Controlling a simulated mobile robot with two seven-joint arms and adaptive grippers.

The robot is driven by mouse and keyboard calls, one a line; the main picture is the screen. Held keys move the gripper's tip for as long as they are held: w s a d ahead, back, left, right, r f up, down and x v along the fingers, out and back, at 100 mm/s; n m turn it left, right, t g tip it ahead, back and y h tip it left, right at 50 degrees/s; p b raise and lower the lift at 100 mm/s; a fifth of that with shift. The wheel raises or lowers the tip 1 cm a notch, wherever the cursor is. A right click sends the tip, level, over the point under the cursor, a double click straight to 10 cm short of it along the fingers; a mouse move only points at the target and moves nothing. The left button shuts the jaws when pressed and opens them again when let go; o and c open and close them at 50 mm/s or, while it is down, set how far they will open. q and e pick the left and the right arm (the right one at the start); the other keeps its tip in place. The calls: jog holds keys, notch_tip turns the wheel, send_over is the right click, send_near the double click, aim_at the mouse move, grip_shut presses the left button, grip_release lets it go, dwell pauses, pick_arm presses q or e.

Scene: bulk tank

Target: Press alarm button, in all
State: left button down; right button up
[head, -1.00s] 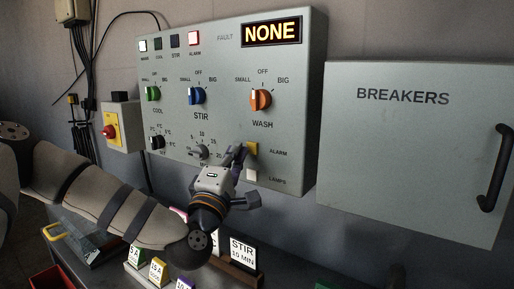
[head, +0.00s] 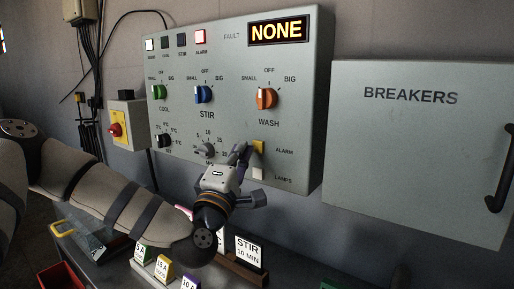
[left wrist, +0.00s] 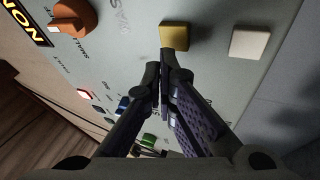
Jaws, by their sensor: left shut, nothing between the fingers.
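The yellow alarm button (head: 258,146) is on the lower right of the grey control panel (head: 225,120), beside the word ALARM. It also shows in the left wrist view (left wrist: 174,36). My left gripper (head: 243,150) is shut and empty, its fingertips just to the left of the button in the head view. In the left wrist view the fingertips (left wrist: 168,66) lie just below the button; I cannot tell whether they touch it. The alarm lamp (head: 200,37) at the panel's top is lit, with a red rim. My right gripper is not in view.
The pale lamps button (head: 258,173) is just below. Several knobs, including the orange wash knob (head: 267,98), stick out above and left. The display (head: 279,30) reads NONE. A breakers box (head: 415,150) is right; labelled cards, including STIR (head: 248,249), stand below.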

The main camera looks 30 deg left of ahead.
pick_arm(q)
jog(key=shift+w, duration=0.1)
jog(key=shift+w, duration=0.35)
jog(key=shift+w+d, duration=0.1)
jog(key=shift+w, duration=0.3)
dwell(0.7)
jog(key=shift+s, duration=0.15)
jog(key=shift+s+r, duration=0.15)
jog(key=shift+s, duration=0.55)
